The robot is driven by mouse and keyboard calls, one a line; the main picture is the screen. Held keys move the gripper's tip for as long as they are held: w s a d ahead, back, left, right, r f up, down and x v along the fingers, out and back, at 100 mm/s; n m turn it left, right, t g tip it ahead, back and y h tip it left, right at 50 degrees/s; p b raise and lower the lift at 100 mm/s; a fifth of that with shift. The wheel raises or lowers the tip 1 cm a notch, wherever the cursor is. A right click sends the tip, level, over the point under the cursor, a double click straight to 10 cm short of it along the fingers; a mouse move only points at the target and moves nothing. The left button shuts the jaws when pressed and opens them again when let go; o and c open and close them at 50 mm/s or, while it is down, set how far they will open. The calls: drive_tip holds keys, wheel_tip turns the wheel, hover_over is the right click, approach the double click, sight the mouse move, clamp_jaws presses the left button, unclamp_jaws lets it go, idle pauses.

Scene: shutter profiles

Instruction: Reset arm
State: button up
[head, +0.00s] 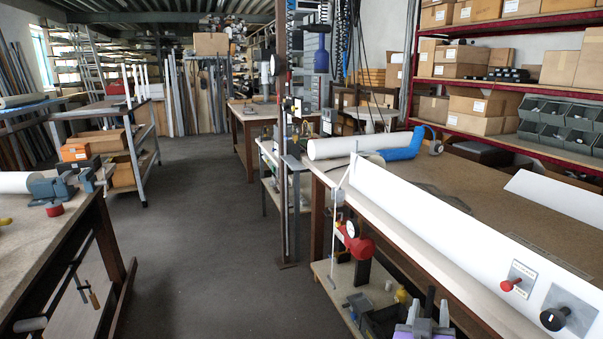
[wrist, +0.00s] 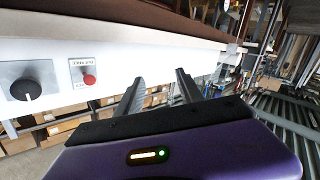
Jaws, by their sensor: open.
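My gripper (head: 425,325) shows at the bottom edge of the head view, purple with dark fingers, low in front of the white panel (head: 420,215) on the long workbench. In the wrist view the two fingers (wrist: 158,88) point ahead, apart, with nothing between them. A red button (head: 508,285) and a black knob (head: 555,318) sit on the white panel to the right of the gripper. In the wrist view the red button (wrist: 89,79) and the black knob (wrist: 26,89) are left of the fingers, not touched. The rest of my arm is mostly out of view.
The brown-topped workbench (head: 455,180) fills the right side, with a lower shelf (head: 340,295) holding tools. A thin post (head: 283,150) stands at its far end. Another bench (head: 50,225) with a vise is at left. The grey floor (head: 215,240) between them is clear.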

drive_tip(key=s+a+f+n+t+y, duration=0.1)
drive_tip(key=s+a+f+n+y, duration=0.2)
drive_tip(key=s, duration=0.7)
drive_tip(key=s+a+f+n+t+y, duration=0.15)
drive_tip(key=s+a+y, duration=0.3)
drive_tip(key=s, duration=0.55)
drive_tip(key=s+r+m+g, duration=0.1)
drive_tip(key=s, duration=1.3)
drive_tip(key=s+a+r+m+g, duration=0.1)
drive_tip(key=s+r, duration=0.1)
drive_tip(key=s, duration=1.3)
drive_tip(key=shift+r+m+g, duration=0.25)
drive_tip(key=shift+m+g, duration=0.1)
